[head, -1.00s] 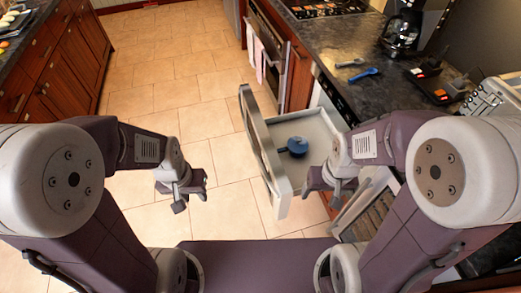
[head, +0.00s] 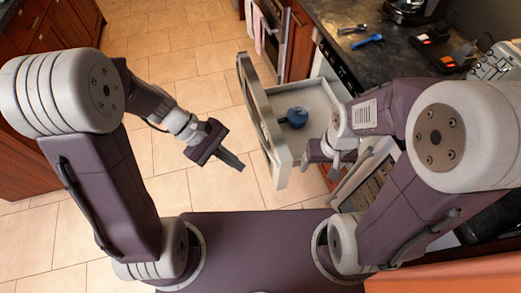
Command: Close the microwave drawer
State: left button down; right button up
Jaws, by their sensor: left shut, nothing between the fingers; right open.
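The microwave drawer (head: 263,112) stands pulled out from the counter in the middle of the head view. Its pale front panel faces left, over the tiled floor. A round blue object with a short handle (head: 293,117) lies inside it. My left gripper (head: 239,165) is shut and empty, left of the drawer front and apart from it in the picture. My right gripper (head: 316,163) is open near the drawer's near right side. It overlaps the drawer's near edge in the view, and I cannot tell whether it touches.
A dark counter (head: 398,62) runs along the right, with a blue utensil (head: 367,41) on it. An oven with hanging towels (head: 259,28) stands behind the drawer. Wooden cabinets (head: 60,30) stand at the left. The tiled floor (head: 195,55) between is clear.

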pick_arm(q)
jog(key=w+a+f+n+t+h+b, duration=0.2)
jog(key=w+f+n+t+h+b, duration=0.35)
jog(key=w+f+n+b, duration=0.55)
jog(key=w+a+f+n, duration=0.15)
jog(key=a+f, duration=0.25)
jog(key=f, duration=0.5)
jog(key=w+d+r+b+x, duration=0.1)
jog(key=r+x, duration=0.1)
jog(key=x, duration=1.1)
jog(key=shift+d+r+t+h+b, duration=0.25)
jog(key=shift+t+h+b, duration=0.05)
jog(key=shift+t+h, duration=0.15)
pick_arm(e)
notch_tip(320, 180, down, 15)
pick_arm(q)
jog(key=shift+m, duration=0.25)
pick_arm(e)
jog(key=shift+w+a, duration=0.1)
